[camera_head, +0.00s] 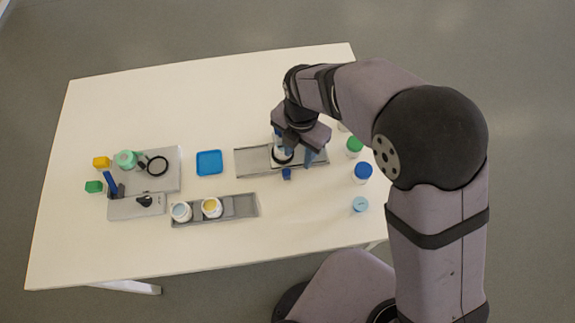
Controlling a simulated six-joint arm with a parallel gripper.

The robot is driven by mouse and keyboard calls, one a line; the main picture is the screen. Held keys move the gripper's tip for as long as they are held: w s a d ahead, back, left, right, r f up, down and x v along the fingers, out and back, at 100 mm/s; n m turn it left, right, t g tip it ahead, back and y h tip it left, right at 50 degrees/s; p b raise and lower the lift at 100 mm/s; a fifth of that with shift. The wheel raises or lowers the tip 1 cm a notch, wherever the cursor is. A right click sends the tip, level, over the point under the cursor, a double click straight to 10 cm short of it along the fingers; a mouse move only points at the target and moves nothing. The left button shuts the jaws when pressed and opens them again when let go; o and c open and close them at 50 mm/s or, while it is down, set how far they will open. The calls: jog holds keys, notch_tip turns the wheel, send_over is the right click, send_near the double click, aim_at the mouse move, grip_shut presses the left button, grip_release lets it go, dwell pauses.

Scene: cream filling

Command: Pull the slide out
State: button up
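A grey slide rail (252,163) lies on the table right of centre, with its right part under my arm. A small blue knob (286,174) sits at its front edge. A white round piece with a dark ring (282,156) is on the rail beside the knob. My gripper (293,148) is over the right part of the rail, pointing down. Its blue fingers show apart, one on the left behind the white piece and one on the right. I cannot tell whether they touch anything.
A grey tray with two jars (241,205) lies in front. A blue square dish (209,162) is to the left. A grey station (170,180) with a green cup stands farther left. Several lidded bottles (362,173) stand at the right. The back of the table is clear.

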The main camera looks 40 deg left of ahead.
aim_at(286, 171)
jog(key=s+a+n, duration=0.2)
jog(key=shift+a+f+n, duration=0.2)
jog(key=shift+f+n, duration=0.1)
jog(key=shift+f+p, duration=1.6)
jog(key=shift+f, duration=2.05)
grip_shut()
